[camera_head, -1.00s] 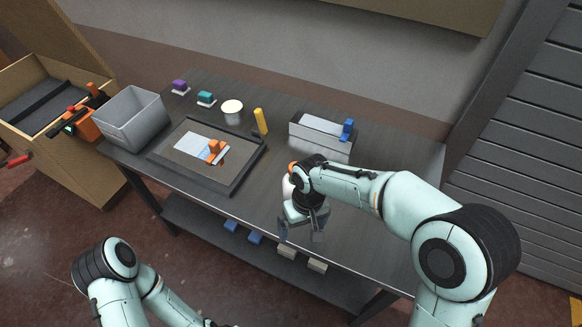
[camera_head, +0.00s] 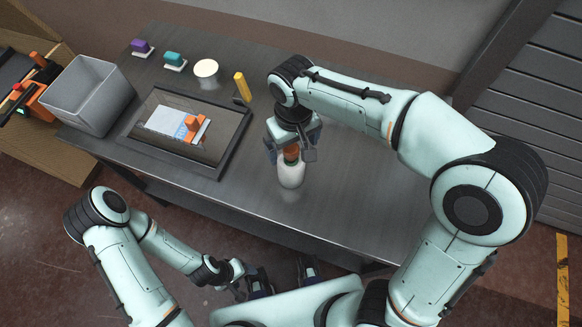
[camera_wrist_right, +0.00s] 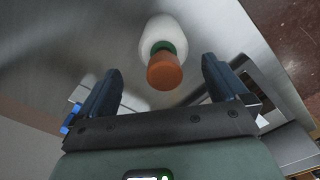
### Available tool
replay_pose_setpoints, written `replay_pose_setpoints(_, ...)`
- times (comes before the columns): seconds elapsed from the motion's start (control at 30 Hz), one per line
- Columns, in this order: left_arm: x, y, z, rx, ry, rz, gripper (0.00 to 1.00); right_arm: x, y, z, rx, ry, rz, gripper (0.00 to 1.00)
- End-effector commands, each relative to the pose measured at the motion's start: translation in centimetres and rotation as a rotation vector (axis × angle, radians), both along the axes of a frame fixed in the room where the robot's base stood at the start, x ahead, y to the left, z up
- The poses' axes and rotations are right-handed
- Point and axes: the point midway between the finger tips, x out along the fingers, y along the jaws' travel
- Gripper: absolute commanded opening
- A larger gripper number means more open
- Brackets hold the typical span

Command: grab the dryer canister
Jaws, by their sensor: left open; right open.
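The dryer canister is a white bottle (camera_head: 291,174) with a green neck and an orange cap, standing on the dark metal table. In the right wrist view the canister (camera_wrist_right: 161,44) lies between the fingers' lines, its orange cap toward me. My right gripper (camera_head: 290,154) is open above it, fingers on either side of the cap and partly hiding the top. In the wrist view clear gaps show between the cap and both fingers (camera_wrist_right: 163,88). My left gripper (camera_head: 252,283) is open and empty, low in front of the table, away from the canister.
A black-framed tray (camera_head: 226,155) with a white sheet and an orange tool lies left of the canister. Behind are a yellow stick (camera_head: 242,86), a white round tub (camera_head: 206,69), teal and purple blocks, and a grey bin (camera_head: 85,98). The table right of the canister looks clear.

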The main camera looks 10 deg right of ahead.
Motion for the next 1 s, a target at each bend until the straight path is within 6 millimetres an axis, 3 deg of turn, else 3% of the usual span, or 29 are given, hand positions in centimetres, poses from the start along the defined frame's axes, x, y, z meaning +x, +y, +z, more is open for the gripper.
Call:
replay_pose_setpoints(0.17,0.0,0.0,-0.2,0.0,0.0,0.0,0.66,-0.1,0.1,-1.2,-0.001,0.002,0.0,1.0)
replay_pose_setpoints(0.47,-0.2,0.0,-0.8,0.0,0.002,-0.001,0.66,-0.4,0.5,-5.3,0.0,0.001,0.0,1.0)
replay_pose_setpoints(0.77,-0.2,0.0,-0.8,0.0,0.002,-0.001,0.66,-0.4,0.5,-5.7,0.001,-0.001,0.0,1.0)
replay_pose_setpoints(1.0,-0.3,0.0,-0.8,0.0,0.002,0.0,0.66,-0.4,0.5,-5.7,0.001,-0.001,0.0,0.22)
